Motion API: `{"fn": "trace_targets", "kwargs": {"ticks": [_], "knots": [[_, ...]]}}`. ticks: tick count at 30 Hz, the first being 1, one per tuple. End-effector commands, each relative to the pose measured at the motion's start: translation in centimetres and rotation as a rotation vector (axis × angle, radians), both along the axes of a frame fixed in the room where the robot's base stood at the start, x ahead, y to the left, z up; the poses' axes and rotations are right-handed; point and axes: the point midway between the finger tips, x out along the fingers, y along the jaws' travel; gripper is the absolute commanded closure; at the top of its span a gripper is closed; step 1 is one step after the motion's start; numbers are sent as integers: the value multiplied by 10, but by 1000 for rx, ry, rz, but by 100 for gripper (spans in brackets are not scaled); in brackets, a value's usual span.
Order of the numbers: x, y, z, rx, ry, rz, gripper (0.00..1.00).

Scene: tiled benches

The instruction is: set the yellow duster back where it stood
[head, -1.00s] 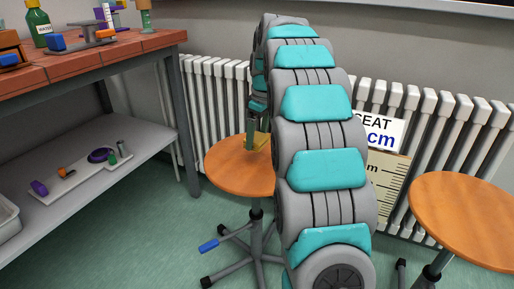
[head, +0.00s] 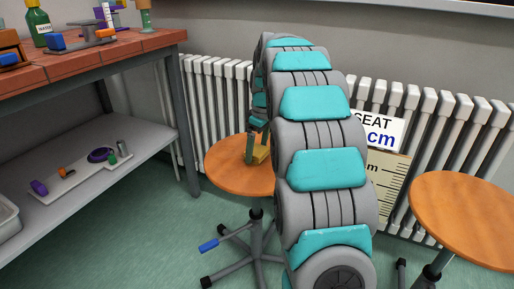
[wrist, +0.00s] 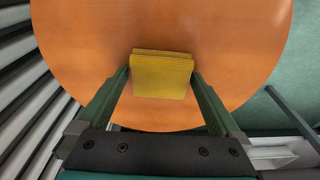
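The yellow duster (head: 262,155) rests on the round orange seat of the left stool (head: 229,178), partly behind my arm in the head view. In the wrist view the duster (wrist: 162,77) lies near the edge of the stool seat (wrist: 220,30). My gripper (wrist: 161,74) is open, with its two green fingers on either side of the duster. Narrow gaps show between the fingers and the duster. In the head view one finger of my gripper (head: 250,149) shows left of the duster; the other is hidden.
A second orange stool (head: 467,218) stands at the right. A white radiator (head: 215,90) runs behind, with a sign (head: 382,132) and a ruled board (head: 388,185) before it. A tiled bench (head: 95,62) with a lower shelf (head: 95,185) is at the left.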

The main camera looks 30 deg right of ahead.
Motion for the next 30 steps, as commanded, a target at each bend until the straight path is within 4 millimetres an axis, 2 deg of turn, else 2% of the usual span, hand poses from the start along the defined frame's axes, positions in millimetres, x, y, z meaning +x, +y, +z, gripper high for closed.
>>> {"fn": "trace_targets", "kwargs": {"ticks": [11,24,30], "knots": [[0,-1,2,-3,1,0,0],[-12,-6,68,-1,-3,2,0],[-14,-7,79,-1,-1,1,0]]}}
